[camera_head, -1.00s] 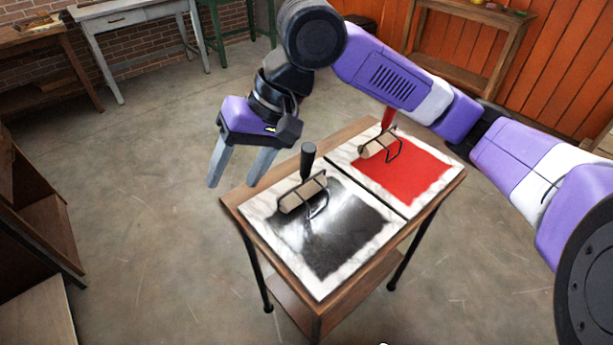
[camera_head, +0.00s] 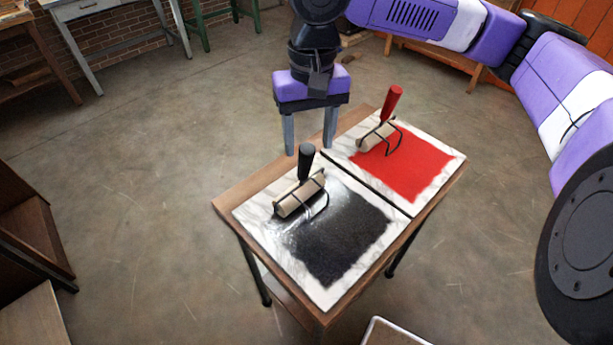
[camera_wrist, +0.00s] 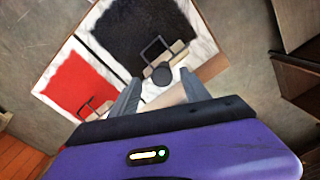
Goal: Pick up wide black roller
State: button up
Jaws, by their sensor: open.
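The wide black roller (camera_head: 303,190) has a black upright handle, a wire frame and a pale cylinder. It rests on the left marble slab (camera_head: 249,217), at the far left edge of the black ink patch. In the wrist view the black roller (camera_wrist: 163,74) lies ahead of my fingertips, its round handle end facing the camera. My gripper (camera_head: 310,148) is open and empty, with its fingers pointing down just behind the black roller's handle in the head view. The gripper also shows in the wrist view (camera_wrist: 160,83), its fingers spread to either side of the handle end.
A red-handled roller (camera_head: 383,125) rests on the right slab beside a red ink patch (camera_head: 408,170). Both slabs lie on a small wooden table (camera_head: 232,200). Other tables and a shelf stand around the room, with open floor (camera_head: 150,180) to the left.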

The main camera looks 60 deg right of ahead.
aim_at(307, 166)
jog(key=f, duration=0.6)
jog(key=shift+w+a+f, duration=0.1)
jog(key=shift+a+f, duration=0.2)
jog(key=shift+f, duration=0.1)
jog(key=shift+c, duration=0.2)
grip_shut()
jog(key=shift+r, duration=0.1)
